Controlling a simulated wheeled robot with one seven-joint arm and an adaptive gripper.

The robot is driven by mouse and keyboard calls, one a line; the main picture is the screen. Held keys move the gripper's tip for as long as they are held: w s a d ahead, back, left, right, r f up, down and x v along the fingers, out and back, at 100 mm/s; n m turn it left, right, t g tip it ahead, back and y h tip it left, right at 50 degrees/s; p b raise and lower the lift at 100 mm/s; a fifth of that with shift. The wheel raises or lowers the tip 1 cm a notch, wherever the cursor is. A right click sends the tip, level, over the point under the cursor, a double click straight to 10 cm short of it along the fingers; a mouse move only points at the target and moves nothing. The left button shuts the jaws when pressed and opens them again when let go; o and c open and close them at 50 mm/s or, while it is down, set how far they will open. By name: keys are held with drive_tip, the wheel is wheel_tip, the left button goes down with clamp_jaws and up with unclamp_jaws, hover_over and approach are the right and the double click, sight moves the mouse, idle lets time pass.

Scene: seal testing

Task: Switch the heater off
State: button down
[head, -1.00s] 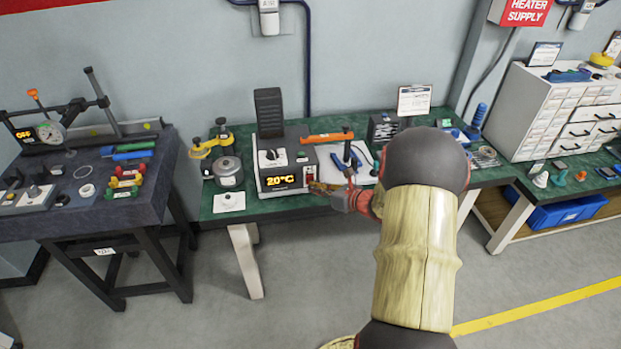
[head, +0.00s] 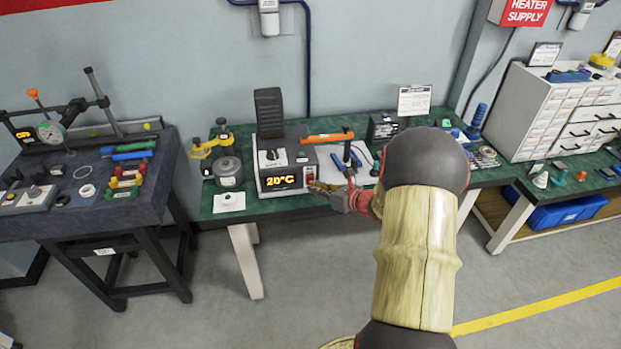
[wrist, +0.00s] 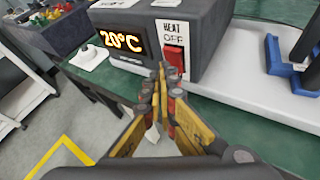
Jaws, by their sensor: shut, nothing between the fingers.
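The heater (head: 284,158) is a grey-and-white box on the green bench, with a knob on its front and a lit display reading 20°C. In the wrist view the heater (wrist: 208,20) fills the top middle, and a red rocker switch (wrist: 174,58) sits on its front under a label reading HEAT OFF. My gripper (wrist: 162,80) is shut and empty, its fingertips just in front of and slightly left of the switch. I cannot tell whether they touch it. In the head view my gripper (head: 314,187) is at the heater's lower right front corner.
A dark table (head: 60,225) with a gauge stands far left. White drawers (head: 560,110) are at right.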

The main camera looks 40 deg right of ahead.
drive_tip(key=shift+w, duration=0.1)
drive_tip(key=shift+w+d+r, duration=0.1)
drive_tip(key=shift+w+d, duration=0.15)
idle(0.3)
drive_tip(key=shift+w+d, duration=0.15)
drive_tip(key=shift+w, duration=0.1)
idle(0.6)
drive_tip(key=shift+s, duration=0.15)
drive_tip(key=shift+s+a, duration=0.4)
drive_tip(key=shift+s, duration=0.05)
idle(0.4)
drive_tip(key=s+a, duration=0.1)
drive_tip(key=s, duration=0.2)
drive_tip(key=s+a, duration=0.1)
drive_tip(key=shift+s+a+f, duration=0.15)
drive_tip(key=shift+a+f, duration=0.15)
drive_tip(key=shift+f, duration=0.05)
idle(0.5)
